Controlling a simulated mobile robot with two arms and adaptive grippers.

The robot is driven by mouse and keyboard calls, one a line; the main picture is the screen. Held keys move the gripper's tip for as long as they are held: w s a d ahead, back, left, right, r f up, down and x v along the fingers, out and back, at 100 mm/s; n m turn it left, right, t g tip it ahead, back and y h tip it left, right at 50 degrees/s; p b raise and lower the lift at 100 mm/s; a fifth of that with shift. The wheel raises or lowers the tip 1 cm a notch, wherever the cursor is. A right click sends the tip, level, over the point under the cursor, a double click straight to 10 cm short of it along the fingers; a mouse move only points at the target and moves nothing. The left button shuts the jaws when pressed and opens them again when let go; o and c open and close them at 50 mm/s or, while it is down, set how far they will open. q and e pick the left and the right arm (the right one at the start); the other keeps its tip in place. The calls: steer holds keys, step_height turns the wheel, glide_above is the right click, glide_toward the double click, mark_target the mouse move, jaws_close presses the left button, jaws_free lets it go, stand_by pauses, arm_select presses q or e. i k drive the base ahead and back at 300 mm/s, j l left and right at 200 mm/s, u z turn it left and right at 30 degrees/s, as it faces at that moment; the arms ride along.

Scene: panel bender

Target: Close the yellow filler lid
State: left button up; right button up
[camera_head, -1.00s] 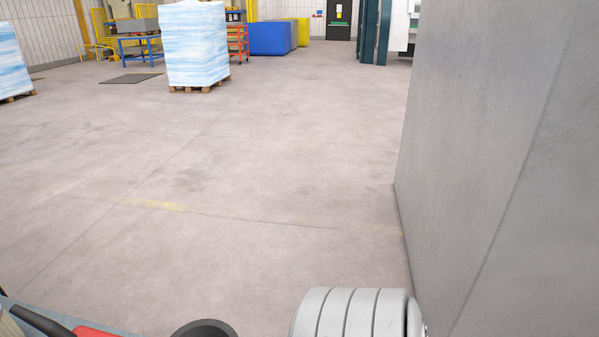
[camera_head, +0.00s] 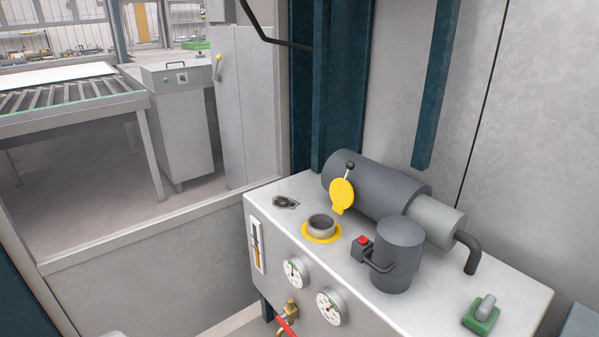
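The yellow filler lid (camera_head: 342,194) stands raised, close to upright, behind the filler neck. The filler neck (camera_head: 321,226) is a short grey open tube with a yellow collar (camera_head: 322,238) around its base. Both are on the light grey top of a tank unit (camera_head: 285,213). The mouth of the neck is uncovered. Neither my left nor my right gripper shows in the head view, so I cannot see how they stand.
A dark grey motor (camera_head: 367,184) lies behind the lid. A grey cylinder (camera_head: 398,255) and a red button (camera_head: 362,240) are right of the neck. Gauges (camera_head: 294,272) and a brass valve (camera_head: 291,307) are on the front. A roller conveyor (camera_head: 60,108) is at the left.

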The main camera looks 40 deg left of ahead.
mark_target(342, 192)
steer(key=u, duration=1.05)
